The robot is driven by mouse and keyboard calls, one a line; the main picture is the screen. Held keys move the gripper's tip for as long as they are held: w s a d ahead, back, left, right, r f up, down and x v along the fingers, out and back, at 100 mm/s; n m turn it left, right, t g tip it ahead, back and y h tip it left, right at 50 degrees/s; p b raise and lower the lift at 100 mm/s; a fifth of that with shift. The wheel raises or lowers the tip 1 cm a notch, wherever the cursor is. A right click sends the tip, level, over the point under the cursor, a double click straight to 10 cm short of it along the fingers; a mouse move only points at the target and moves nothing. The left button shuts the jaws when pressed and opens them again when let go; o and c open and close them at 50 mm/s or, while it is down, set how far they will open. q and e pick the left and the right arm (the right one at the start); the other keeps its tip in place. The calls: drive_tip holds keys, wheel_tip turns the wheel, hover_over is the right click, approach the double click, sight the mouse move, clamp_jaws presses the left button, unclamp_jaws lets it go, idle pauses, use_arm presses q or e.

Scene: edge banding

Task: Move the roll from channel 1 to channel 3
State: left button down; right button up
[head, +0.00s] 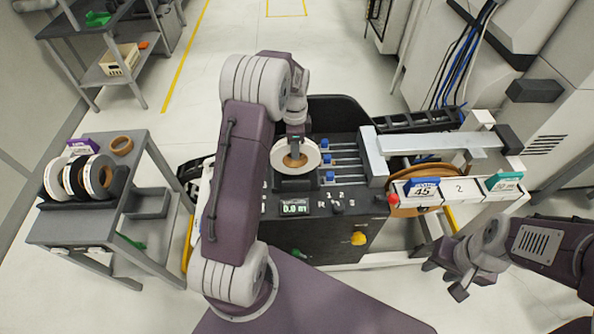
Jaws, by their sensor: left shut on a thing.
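A white roll (282,153) with a brown core sits upright-facing at the black machine's (268,205) left part. My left gripper (296,158) reaches down into its centre and is shut on it. Whether the roll touches the machine below is unclear. A large brown roll (408,211) shows behind and below the blue label, partly hidden by the grey bar. My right gripper (444,279) is open and empty, low in front of the rack.
A grey cart (75,226) at left holds several white and black rolls (80,178) and a brown ring (121,145). A grey beam (440,142) spans the rack top. Blue-tipped rods (345,163) lie beside the held roll. A shelf stands at the upper left.

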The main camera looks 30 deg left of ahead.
sight(296, 164)
use_arm(q)
wheel_tip(296, 164, down, 3)
drive_tip(key=shift+w+f, duration=0.25)
drive_tip(key=shift+w, duration=0.05)
drive_tip(key=f, duration=0.3)
drive_tip(key=shift+s+f+p, duration=0.1)
drive_tip(key=shift+s+p, duration=0.1)
drive_tip(key=shift+p, duration=0.1)
drive_tip(key=shift+w+f, duration=0.1)
drive_tip(key=shift+f, duration=0.45)
drive_tip(key=c, duration=1.2)
unclamp_jaws()
drive_tip(key=shift+c, duration=0.2)
drive_tip(key=shift+r, duration=0.1)
